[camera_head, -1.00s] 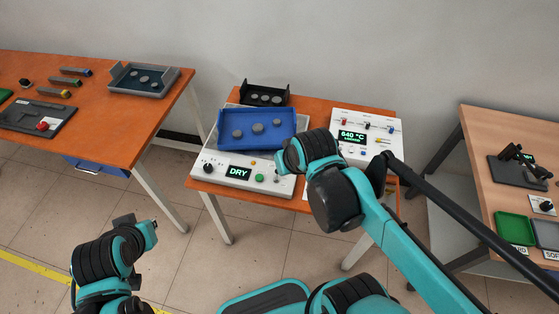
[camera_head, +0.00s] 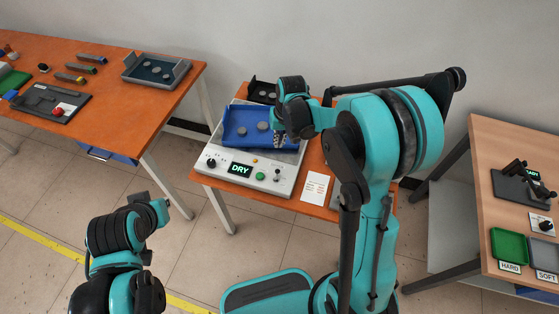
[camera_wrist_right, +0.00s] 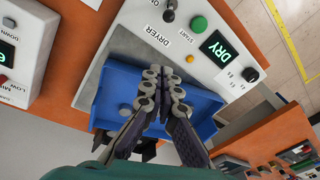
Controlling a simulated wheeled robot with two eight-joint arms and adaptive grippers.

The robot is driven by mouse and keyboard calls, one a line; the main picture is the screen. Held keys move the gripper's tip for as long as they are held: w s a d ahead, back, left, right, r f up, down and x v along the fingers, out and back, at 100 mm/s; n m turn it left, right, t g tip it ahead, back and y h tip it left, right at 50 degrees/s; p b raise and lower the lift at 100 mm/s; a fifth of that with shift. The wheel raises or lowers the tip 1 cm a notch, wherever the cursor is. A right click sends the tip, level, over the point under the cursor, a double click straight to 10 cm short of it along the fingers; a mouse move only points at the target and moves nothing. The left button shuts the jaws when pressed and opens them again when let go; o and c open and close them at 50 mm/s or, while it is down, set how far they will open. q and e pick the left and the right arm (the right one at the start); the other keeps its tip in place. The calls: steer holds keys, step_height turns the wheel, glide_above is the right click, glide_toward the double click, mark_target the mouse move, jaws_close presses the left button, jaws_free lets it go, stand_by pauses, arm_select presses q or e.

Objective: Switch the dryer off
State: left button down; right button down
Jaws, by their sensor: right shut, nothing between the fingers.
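The dryer (camera_head: 232,183) is a white-and-grey unit on the middle orange table. Its display (camera_head: 240,169) glows green with DRY; it also shows in the right wrist view (camera_wrist_right: 221,45). A green START button (camera_head: 260,176) and a small upright lever (camera_head: 277,175) are on the panel front, with a black knob (camera_head: 211,162) at the left. The blue tray (camera_head: 235,136) with grey discs lies on the dryer. My right gripper (camera_head: 279,146) is shut and empty over the tray, fingertips pointing towards the panel (camera_wrist_right: 165,80). My left gripper (camera_head: 151,203) is low at the left, away from the tables; its fingers are unclear.
A black rack (camera_head: 263,91) stands behind the dryer. A paper card (camera_head: 315,187) lies right of it. My right arm hides the white device to the right, partly seen in the wrist view (camera_wrist_right: 30,50). Other tables stand left and right.

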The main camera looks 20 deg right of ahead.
mark_target(277, 175)
stand_by(0.3)
steer(key=f+b, duration=0.1)
steer(key=f, duration=0.2)
steer(key=f+b, duration=0.1)
steer(key=f, duration=0.2)
steer(key=w+a+f+b, duration=0.1)
steer(key=f, duration=0.2)
steer(key=shift+w+f, duration=0.1)
steer(key=shift+f, duration=0.15)
steer(key=s, duration=0.2)
steer(key=s+b, duration=0.1)
steer(key=shift+s+a+r, duration=0.2)
steer(key=shift+s+r, duration=0.05)
steer(key=shift+s, duration=0.15)
